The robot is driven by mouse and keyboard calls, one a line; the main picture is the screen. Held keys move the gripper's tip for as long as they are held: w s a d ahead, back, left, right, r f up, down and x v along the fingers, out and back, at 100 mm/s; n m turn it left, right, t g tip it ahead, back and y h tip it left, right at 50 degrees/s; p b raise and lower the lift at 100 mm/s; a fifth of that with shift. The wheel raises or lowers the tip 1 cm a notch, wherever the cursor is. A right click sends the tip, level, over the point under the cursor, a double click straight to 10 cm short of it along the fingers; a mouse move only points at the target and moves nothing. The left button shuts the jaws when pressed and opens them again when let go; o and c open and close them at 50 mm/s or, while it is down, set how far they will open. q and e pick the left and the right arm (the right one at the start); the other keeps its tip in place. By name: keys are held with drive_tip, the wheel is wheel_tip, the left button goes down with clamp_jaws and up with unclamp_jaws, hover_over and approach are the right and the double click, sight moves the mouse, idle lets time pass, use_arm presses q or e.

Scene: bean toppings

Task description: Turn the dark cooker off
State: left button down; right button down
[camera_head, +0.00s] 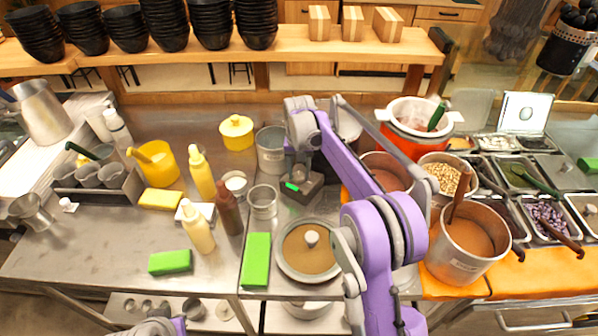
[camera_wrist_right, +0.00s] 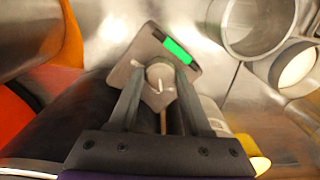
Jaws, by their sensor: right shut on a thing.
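The dark cooker (camera_head: 301,191) is a small dark grey box with a lit green display, standing mid-counter in the head view. In the right wrist view its grey face (camera_wrist_right: 125,72) and green display (camera_wrist_right: 178,50) lie just past the fingertips. My right gripper (camera_wrist_right: 161,76) is shut on a round, pale knob (camera_wrist_right: 158,72) on that face, with a finger on each side. In the head view my right gripper (camera_head: 300,172) is over the cooker and partly hidden by its own arm. My left gripper is not in view.
A metal pot (camera_head: 271,151) stands behind and left of the cooker, and a smaller metal cup (camera_head: 262,203) stands to its left. A lidded pan (camera_head: 311,282) is in front. Brown-filled pots, such as this one (camera_head: 466,267), crowd the right. A green sponge (camera_head: 256,258) lies front left.

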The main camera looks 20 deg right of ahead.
sight(299, 175)
drive_tip(key=shift+n, duration=2.3)
drive_tip(key=shift+c, duration=1.7)
unclamp_jaws()
wheel_tip(299, 175, up, 11)
drive_tip(key=shift+p, duration=0.4)
drive_tip(key=shift+f, duration=0.1)
